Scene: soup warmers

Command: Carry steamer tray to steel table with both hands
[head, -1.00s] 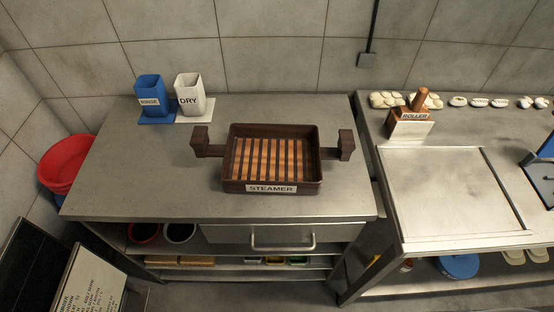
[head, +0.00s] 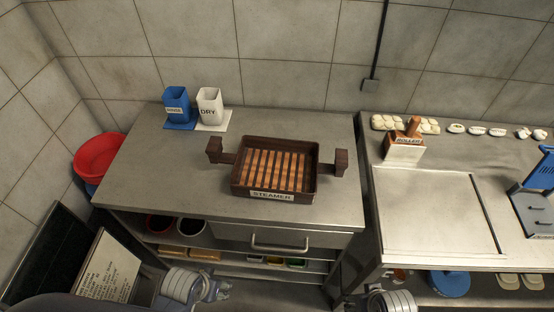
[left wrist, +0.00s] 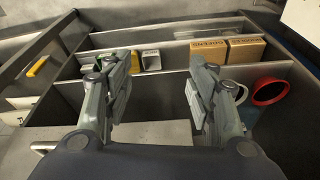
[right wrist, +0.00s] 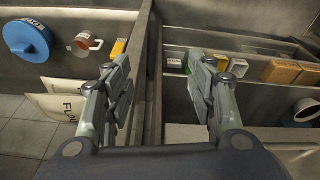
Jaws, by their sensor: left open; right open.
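The steamer tray (head: 273,195) is a dark brown square box with a slatted orange-brown floor, a handle block on each side and a STEAMER label in front. It sits on a steel table (head: 160,190) on the left. A second steel table (head: 435,210) stands to the right. My left gripper (left wrist: 165,90) is open and empty, facing the shelves under the left table. My right gripper (right wrist: 160,85) is open and empty, facing the gap between the tables. Both arms show only at the bottom edge of the head view, below the tabletops.
Blue RINSE (head: 176,105) and white DRY (head: 209,107) holders stand at the left table's back. The right table bears a ROLLER block (head: 405,145), several dumplings (head: 388,122) and a blue device (head: 540,185). A large flat panel area there is clear. A red bowl (head: 98,157) stands left.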

